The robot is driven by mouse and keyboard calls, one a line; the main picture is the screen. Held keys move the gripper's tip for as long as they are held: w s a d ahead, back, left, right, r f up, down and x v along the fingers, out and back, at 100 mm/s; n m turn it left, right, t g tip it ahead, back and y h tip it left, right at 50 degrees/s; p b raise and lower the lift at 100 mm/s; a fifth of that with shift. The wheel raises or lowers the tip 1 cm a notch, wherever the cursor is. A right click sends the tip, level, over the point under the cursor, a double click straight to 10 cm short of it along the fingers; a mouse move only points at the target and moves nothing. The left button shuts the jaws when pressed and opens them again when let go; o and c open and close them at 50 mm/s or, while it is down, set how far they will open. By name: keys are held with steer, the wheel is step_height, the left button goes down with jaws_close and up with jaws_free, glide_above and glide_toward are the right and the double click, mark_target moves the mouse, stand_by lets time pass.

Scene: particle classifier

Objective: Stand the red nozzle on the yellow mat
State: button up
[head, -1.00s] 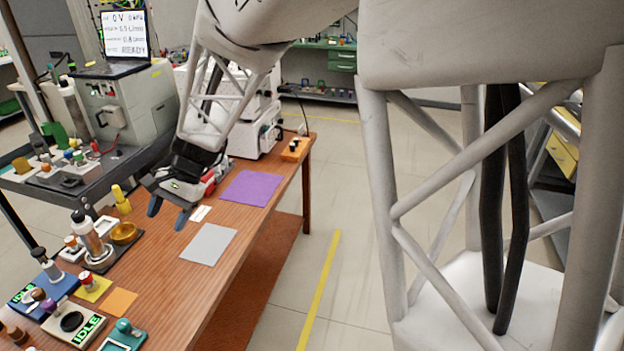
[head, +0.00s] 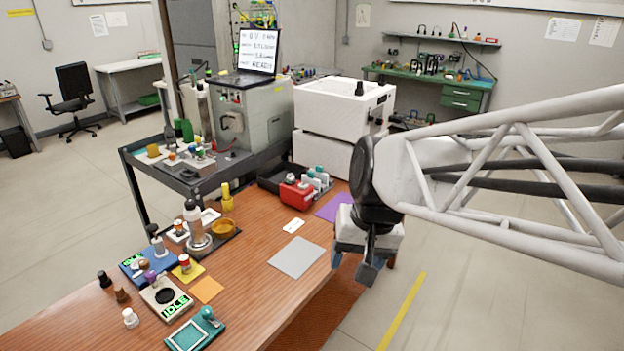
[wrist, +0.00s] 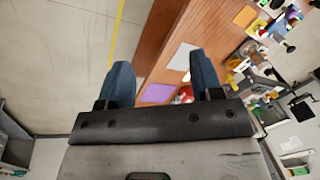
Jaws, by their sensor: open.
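A small piece with a red top and pale body, which looks like the red nozzle (head: 184,262), stands upright on the yellow mat (head: 194,275) at the left-middle of the bench. My gripper (head: 353,268) is open and empty, at the right edge of the bench beyond the grey mat, well apart from the nozzle. Its two blue fingers point down. In the wrist view my gripper (wrist: 162,78) shows wide apart fingers with nothing between them.
An orange mat (head: 207,290), grey mat (head: 297,258) and purple mat (head: 334,207) lie on the wooden bench (head: 250,285). A device marked IDLE (head: 166,298), a teal tray (head: 190,337) and several small bottles stand around the yellow mat. The bench's middle is fairly clear.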

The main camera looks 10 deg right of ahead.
steer(key=s+d+n+t+h, duration=0.1)
steer(key=s+d+h, duration=0.1)
steer(key=s+d, duration=0.2)
steer(key=s, duration=0.3)
steer(key=shift+n, duration=0.4)
stand_by(1.1)
